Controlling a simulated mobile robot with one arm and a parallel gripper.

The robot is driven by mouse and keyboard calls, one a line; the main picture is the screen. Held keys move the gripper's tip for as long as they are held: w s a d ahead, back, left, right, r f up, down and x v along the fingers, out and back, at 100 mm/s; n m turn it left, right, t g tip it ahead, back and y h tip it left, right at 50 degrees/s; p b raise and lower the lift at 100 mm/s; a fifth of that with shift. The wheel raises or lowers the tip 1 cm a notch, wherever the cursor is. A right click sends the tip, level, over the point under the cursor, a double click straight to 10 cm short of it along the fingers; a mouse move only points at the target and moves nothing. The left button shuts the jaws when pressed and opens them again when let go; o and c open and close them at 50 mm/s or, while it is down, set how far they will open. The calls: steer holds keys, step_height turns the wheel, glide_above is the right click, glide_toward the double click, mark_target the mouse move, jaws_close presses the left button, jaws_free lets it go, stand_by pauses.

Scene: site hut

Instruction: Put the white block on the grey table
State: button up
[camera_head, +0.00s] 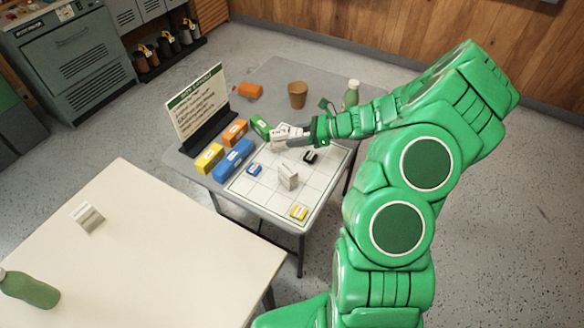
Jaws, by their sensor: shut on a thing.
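The grey table (312,76) stands in the middle of the view, with a white gridded board on it. My gripper (292,138) is above the back part of that board, shut on a white block (279,134). Part of this block is hidden by the fingers, and I cannot tell whether it touches the board. A second white block (288,177) stands upright on the board. A third whitish block (88,217) is on the cream table (150,245) at the left.
Green (260,127), orange (235,132), blue (233,160) and yellow (209,158) blocks sit along the board's left side, near a sign (201,105). A brown cup (297,94) and a green bottle (351,94) stand behind.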

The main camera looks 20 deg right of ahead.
mark_target(296, 163)
steer(key=shift+f, duration=5.05)
steer(key=shift+f, duration=0.1)
steer(key=o, duration=1.1)
